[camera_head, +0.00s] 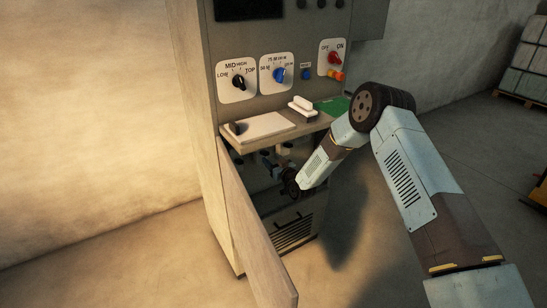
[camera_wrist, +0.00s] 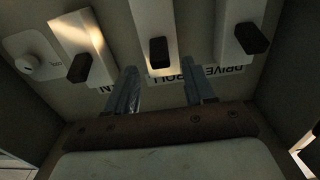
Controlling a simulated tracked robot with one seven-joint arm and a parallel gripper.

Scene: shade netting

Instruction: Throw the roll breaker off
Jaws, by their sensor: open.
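In the wrist view, three white breakers with black levers sit in a row on a panel. Labels read as FAN, ROLL and DRIVE from left to right, partly hidden and dim. The middle one, the roll breaker (camera_wrist: 158,52), has its black lever in front of the gap between my fingers. My gripper (camera_wrist: 160,86) is open and empty, one finger to each side below that lever and apart from it. In the head view, my gripper (camera_head: 288,180) reaches into the open lower compartment of the cabinet; its fingers and the breakers are hard to make out there.
The cabinet door (camera_head: 253,232) hangs open at the left of the compartment. A shelf (camera_head: 240,144) juts out just above my gripper, with a white pad on it. Dials and a red ON switch (camera_head: 334,58) are higher up. A round white knob (camera_wrist: 28,64) is left of the breakers.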

